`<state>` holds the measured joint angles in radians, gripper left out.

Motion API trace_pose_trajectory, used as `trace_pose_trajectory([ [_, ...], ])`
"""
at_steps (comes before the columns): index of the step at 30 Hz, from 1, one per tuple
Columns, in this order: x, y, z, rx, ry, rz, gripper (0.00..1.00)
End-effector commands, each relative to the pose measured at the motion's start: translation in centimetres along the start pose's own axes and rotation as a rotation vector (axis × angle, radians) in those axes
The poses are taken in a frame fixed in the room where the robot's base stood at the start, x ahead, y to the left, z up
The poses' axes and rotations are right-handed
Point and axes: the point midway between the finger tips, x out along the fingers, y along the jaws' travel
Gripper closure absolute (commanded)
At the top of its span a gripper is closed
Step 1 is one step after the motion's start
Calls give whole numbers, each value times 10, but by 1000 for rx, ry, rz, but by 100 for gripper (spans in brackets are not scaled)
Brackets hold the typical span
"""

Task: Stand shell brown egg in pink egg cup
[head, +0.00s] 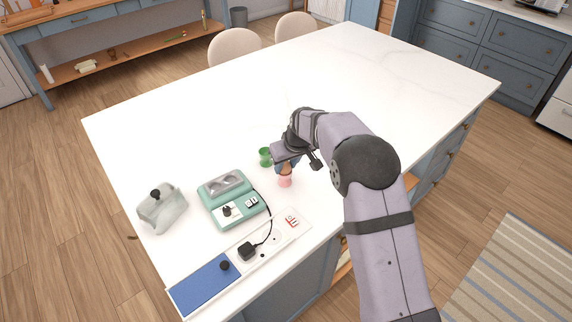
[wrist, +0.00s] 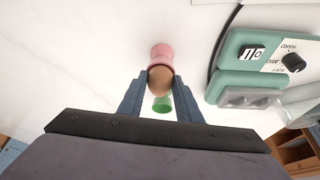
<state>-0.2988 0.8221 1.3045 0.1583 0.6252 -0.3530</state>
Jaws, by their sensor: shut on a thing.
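The shell brown egg (wrist: 160,80) is between the two fingers of my gripper (wrist: 160,88) in the wrist view, and the fingers are shut on it. In the head view the egg (head: 286,169) shows just above the pink egg cup (head: 285,181), under my gripper (head: 287,165). The pink egg cup also shows in the wrist view (wrist: 160,52), right beside the egg, which overlaps its rim. I cannot tell whether the egg rests in the cup or hovers just over it. My fingers hide part of the egg.
A green egg cup (head: 265,157) stands close to my gripper. A white panel with a blue section (head: 205,284) lies along the front edge. The table's far side is clear.

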Motion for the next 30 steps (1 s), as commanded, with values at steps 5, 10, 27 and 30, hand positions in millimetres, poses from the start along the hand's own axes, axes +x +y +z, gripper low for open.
trace_pose_trajectory([
  [5,7,-1,10,0,-25,-6,47],
  [10,5,-1,8,0,-20,-4,47],
  [27,-30,0,5,1,-12,-3,47],
  [30,-42,0,5,1,-13,-3,47],
])
